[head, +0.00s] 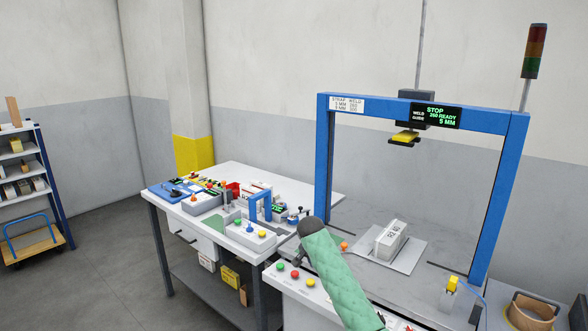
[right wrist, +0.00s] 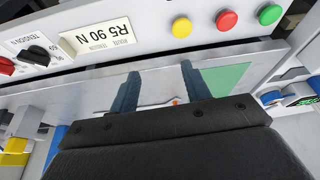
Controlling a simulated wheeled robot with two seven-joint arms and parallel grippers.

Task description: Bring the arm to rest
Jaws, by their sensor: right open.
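My right arm, in a green quilted sleeve (head: 338,278), reaches up from the bottom of the head view. Its dark rounded end (head: 311,227) is in front of the left side of the blue-framed strapping machine, beside the workbench. My left gripper is not in view.
A wrapped bundle (head: 390,240) lies on a plate on the machine table, under the blue arch (head: 420,108). The white workbench (head: 232,172) at left is crowded with small fixtures and tools. A shelf rack (head: 22,170) stands far left. Floor between them is clear.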

